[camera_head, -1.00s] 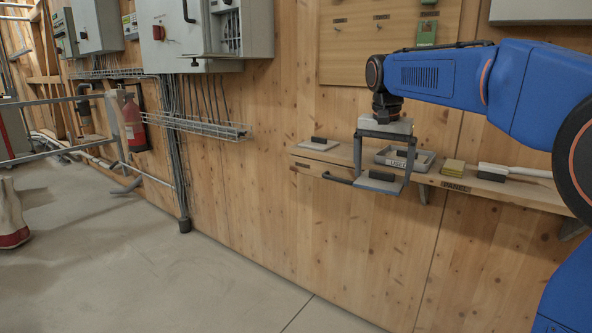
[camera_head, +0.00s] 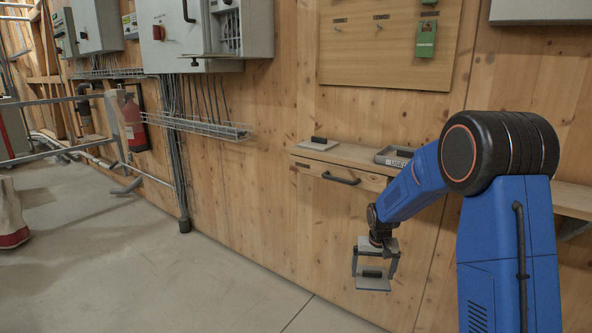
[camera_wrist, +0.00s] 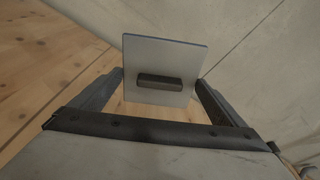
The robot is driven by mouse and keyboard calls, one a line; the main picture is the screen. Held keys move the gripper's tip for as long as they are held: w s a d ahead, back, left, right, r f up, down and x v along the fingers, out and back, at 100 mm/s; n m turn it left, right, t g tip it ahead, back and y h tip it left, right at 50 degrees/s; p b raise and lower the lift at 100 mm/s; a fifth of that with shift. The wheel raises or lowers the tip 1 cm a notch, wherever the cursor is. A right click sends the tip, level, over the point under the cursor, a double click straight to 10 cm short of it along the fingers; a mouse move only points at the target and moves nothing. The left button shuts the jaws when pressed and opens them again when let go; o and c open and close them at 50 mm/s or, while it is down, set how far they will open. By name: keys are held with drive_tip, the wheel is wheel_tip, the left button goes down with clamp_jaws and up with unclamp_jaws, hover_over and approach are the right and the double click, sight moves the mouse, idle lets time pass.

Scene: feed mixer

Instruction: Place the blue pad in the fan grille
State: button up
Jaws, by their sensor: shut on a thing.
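My gripper (camera_head: 374,272) is low in front of the wooden wall, below the shelf. It is shut on a flat square pad (camera_head: 373,285) with a dark bar handle. In the wrist view the pad (camera_wrist: 165,52) sits between the two fingers; its face looks grey with a thin bluish edge. Its underside is hidden. A slotted opening that looks like the fan grille (camera_head: 230,32) is in the grey cabinet at the upper middle, with a flap (camera_head: 208,56) sticking out below it. My gripper is well below and right of it.
A similar pale pad (camera_head: 318,143) lies on the shelf (camera_head: 350,153), left of a labelled grey tray (camera_head: 392,156). A drawer handle (camera_head: 341,178) juts out below. A wire cable tray (camera_head: 200,127) runs beneath the cabinet.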

drive_tip(key=w+d+f+n, duration=0.2)
drive_tip(key=w+f, duration=0.1)
drive_tip(key=f, duration=1.1)
drive_tip(key=s+f, duration=0.6)
drive_tip(key=f, duration=0.3)
drive_tip(key=shift+s+a, duration=0.15)
drive_tip(key=shift+s, duration=0.1)
